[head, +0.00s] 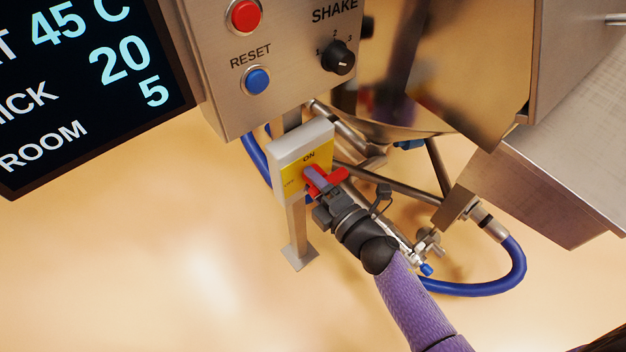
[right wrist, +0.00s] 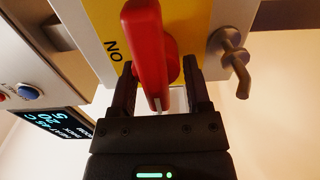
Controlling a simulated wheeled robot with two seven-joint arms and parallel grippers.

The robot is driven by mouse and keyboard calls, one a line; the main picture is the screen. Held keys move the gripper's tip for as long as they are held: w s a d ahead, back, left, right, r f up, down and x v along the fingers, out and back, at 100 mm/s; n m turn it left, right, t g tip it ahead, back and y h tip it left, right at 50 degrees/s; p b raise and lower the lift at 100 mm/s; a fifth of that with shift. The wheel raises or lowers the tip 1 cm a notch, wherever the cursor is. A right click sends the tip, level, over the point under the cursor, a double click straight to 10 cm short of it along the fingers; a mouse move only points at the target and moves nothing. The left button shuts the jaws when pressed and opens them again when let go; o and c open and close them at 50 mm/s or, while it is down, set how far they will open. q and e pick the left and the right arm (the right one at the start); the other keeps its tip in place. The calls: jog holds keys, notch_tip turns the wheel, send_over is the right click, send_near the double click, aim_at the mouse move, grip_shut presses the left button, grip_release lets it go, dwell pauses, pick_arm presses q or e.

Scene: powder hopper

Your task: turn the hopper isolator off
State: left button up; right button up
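The hopper isolator is a pale box with a yellow face (head: 322,158) on a metal post below the control panel. Its yellow face (right wrist: 100,20) also fills the top of the right wrist view. The red handle (head: 334,178) sticks out from the face, below the word ON. In the right wrist view the red handle (right wrist: 148,50) stands between the two fingers of my right gripper (right wrist: 160,75). The fingers are apart, with a gap visible on either side of the handle's lower end. In the head view my right gripper (head: 320,196) is at the handle, partly covering it. My left gripper is out of view.
The control panel (head: 285,50) with a red button, a blue RESET button (head: 257,80) and a SHAKE knob (head: 339,57) hangs above. A display (head: 80,80) is at left. The steel hopper (head: 385,90), struts and a blue hose (head: 480,289) crowd the right. Open floor lies lower left.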

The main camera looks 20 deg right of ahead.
jog(key=p+v, duration=0.2)
jog(key=v, duration=0.7)
jog(key=shift+s+p, duration=0.2)
jog(key=shift+p, duration=0.15)
